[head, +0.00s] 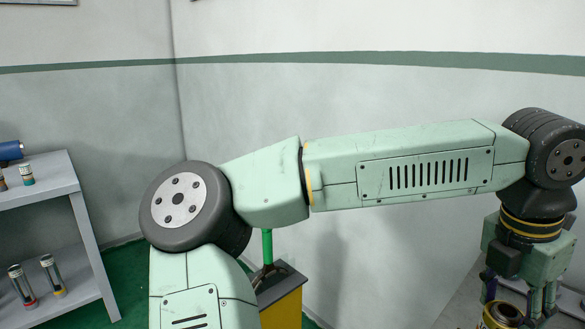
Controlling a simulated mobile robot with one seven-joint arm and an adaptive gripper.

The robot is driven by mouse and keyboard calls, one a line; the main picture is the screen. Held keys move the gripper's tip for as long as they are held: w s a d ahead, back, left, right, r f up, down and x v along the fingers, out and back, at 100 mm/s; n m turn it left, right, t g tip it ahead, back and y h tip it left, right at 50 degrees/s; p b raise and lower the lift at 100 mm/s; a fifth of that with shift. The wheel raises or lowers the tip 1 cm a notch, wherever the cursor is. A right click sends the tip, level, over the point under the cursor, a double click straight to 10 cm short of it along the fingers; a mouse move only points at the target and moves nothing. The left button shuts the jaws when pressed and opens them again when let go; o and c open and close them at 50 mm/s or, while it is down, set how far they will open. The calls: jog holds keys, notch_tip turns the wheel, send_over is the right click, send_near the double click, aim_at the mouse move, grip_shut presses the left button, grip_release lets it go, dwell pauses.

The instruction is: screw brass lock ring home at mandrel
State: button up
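My gripper (520,297) points down at the lower right edge of the head view, with its fingertips low and partly cut off. A brass-coloured round rim with a dark middle (503,314) shows at the bottom edge, just below and beside the fingers. It looks like the brass lock ring, but its lower part is out of frame. I cannot tell whether the fingers touch it or hold it. I cannot make out the mandrel with certainty; what lies below the gripper is cut off.
A grey shelf unit (88,240) at the left holds several small cylinders and a blue roll (11,150). A yellow stand with a dark top (283,304) and a green upright rod (267,246) stands behind my arm. Pale walls close off the back.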

jog(key=m+p, duration=0.1)
jog(key=m, duration=0.1)
jog(key=m+g+p, duration=0.1)
jog(key=m, duration=0.1)
jog(key=m+p, duration=0.1)
jog(key=m, duration=0.1)
jog(key=shift+r+m, duration=0.25)
jog(key=shift+m, duration=0.05)
jog(key=m+g+p, duration=0.1)
jog(key=m, duration=0.3)
jog(key=m+p, duration=0.1)
jog(key=shift+f+m+y, duration=0.3)
jog(key=shift+m+y, duration=0.1)
jog(key=shift+r+m+g+p, duration=0.15)
jog(key=shift+m+g+p, duration=0.2)
jog(key=shift+m, duration=0.45)
jog(key=o, duration=0.7)
grip_shut()
